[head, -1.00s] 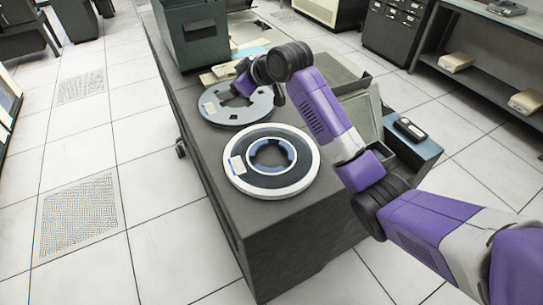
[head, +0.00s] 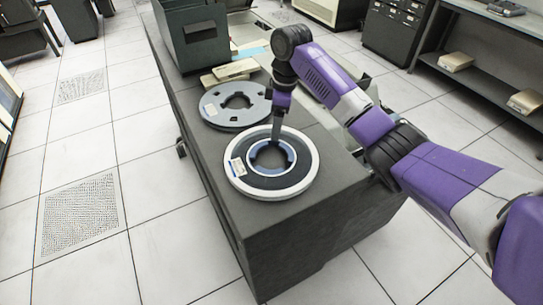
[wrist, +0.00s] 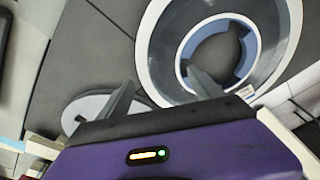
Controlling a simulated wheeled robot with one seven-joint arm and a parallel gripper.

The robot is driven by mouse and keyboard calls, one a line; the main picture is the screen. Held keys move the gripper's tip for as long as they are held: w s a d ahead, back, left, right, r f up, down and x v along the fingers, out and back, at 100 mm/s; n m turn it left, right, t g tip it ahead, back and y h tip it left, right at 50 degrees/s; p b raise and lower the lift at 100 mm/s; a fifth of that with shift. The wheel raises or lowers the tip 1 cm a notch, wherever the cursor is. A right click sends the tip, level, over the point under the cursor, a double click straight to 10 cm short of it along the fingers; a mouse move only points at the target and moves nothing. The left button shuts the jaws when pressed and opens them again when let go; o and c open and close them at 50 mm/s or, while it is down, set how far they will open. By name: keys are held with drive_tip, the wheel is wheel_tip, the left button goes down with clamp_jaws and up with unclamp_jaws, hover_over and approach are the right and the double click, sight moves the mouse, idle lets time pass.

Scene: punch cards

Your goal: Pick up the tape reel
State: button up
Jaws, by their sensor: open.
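The tape reel (head: 295,178) lies flat on the dark cabinet top, with a white rim, black tape, a blue hub and a pale label. It also shows in the wrist view (wrist: 275,35), upper right. My gripper (head: 277,137) points down at the reel's far side, open and empty. In the wrist view my gripper (wrist: 163,92) has one finger overlapping the reel's hub opening and the other outside its rim. I cannot tell whether the fingers touch the reel. A grey, open-centred reel (head: 211,112) lies just behind it.
The dark cabinet (head: 290,235) carries both reels. A grey-green box (head: 192,38) stands at its far end, with beige items (head: 230,71) nearby. Shelving (head: 480,85) stands at right. Tiled floor is open on the left.

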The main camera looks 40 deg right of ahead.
drive_tip(key=shift+w+a+f, duration=0.1)
drive_tip(key=shift+f, duration=0.7)
drive_tip(key=shift+w+a+f, duration=0.1)
drive_tip(key=shift+f, duration=0.65)
drive_tip(key=shift+r, duration=0.1)
clamp_jaws()
